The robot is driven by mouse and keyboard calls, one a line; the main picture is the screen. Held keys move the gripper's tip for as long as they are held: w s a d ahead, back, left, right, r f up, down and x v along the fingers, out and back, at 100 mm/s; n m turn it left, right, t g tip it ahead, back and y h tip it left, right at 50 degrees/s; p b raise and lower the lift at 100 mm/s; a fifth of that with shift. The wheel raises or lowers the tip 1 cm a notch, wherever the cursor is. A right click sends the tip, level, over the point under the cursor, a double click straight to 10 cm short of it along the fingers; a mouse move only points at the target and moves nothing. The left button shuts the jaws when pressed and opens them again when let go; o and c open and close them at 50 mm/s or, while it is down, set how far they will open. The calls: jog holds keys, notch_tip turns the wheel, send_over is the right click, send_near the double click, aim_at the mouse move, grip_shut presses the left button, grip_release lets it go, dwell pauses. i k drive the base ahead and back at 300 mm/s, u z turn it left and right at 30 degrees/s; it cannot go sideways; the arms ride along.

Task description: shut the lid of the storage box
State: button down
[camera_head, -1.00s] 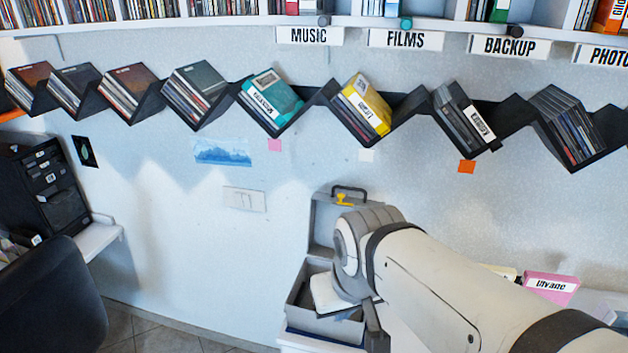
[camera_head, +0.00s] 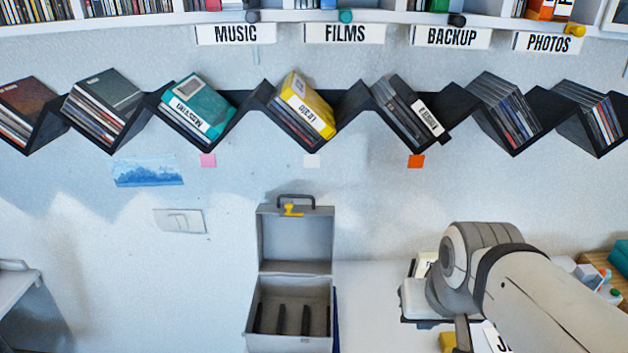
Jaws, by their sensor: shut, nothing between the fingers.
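The grey storage box (camera_head: 291,343) stands below the wavy shelf, left of my arm. Its lid (camera_head: 297,238) is open and stands upright at the back, with a black handle and a yellow latch (camera_head: 291,209) at its top edge. Several dark dividers show inside the box. My gripper (camera_head: 462,336) is to the right of the box, apart from it, at the bottom of the view. It is shut and empty, and partly cut off by the frame edge.
A black zigzag shelf (camera_head: 356,98) with discs and cases runs along the wall above. Labels hang from a white shelf (camera_head: 150,24) at the top. Small items on a wooden surface (camera_head: 597,261) lie at far right.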

aim_at(304, 245)
jog(key=z, duration=0.4)
jog(key=k, duration=0.9)
jog(key=u, duration=1.5)
jog(key=i, duration=1)
jog(key=u, duration=0.05)
